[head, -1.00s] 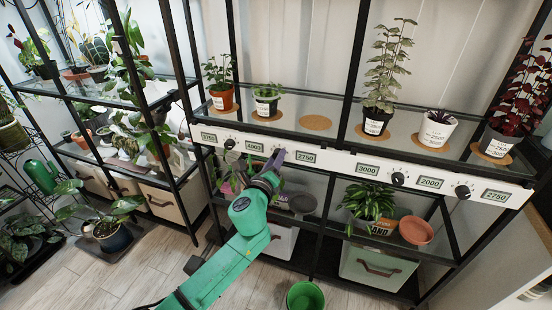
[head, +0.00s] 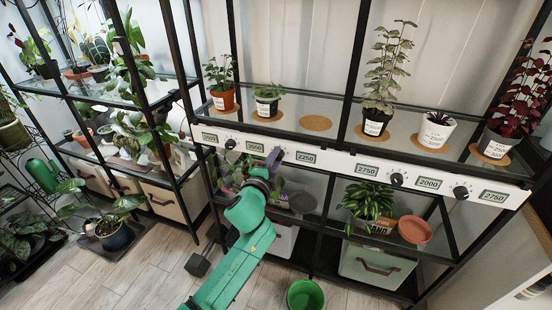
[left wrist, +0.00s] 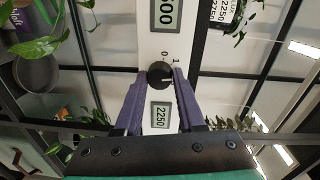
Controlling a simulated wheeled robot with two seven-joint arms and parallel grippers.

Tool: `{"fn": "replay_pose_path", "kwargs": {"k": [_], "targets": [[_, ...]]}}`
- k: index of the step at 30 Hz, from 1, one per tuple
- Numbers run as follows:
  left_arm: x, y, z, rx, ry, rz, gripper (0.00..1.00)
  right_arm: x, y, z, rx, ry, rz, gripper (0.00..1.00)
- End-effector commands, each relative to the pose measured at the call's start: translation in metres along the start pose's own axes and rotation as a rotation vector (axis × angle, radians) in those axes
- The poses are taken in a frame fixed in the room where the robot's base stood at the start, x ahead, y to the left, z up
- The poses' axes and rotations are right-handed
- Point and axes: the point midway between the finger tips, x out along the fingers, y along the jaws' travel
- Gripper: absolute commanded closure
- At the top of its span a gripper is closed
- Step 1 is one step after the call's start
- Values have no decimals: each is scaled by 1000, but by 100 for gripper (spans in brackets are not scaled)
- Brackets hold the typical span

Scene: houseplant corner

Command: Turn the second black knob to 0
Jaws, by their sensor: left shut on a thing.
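A white control panel (head: 330,160) runs along the front edge of the middle shelf, with black knobs and number displays. The second black knob (left wrist: 160,75) from the left sits between the purple fingers of my left gripper (left wrist: 162,78), which is shut on it. In the head view my left gripper (head: 274,159) hides this knob. In the left wrist view, 0 and 1 are printed by the knob, but its pointer is too small to read surely. The display beside it (left wrist: 160,115) reads 2250. My right gripper is not in view.
Other knobs include the first (head: 230,143), third (head: 396,179) and fourth (head: 461,192). Potted plants stand on cork mats above the panel, with a bare cork mat (head: 316,122) among them. A leafy plant (head: 368,200) stands below. A green bucket (head: 305,296) is on the floor.

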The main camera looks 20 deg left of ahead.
Motion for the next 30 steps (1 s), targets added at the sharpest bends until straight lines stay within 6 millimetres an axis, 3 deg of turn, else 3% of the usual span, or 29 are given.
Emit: {"fn": "replay_pose_path", "kwargs": {"k": [30], "targets": [[0,0,1,-955,43,10,100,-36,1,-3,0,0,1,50]]}}
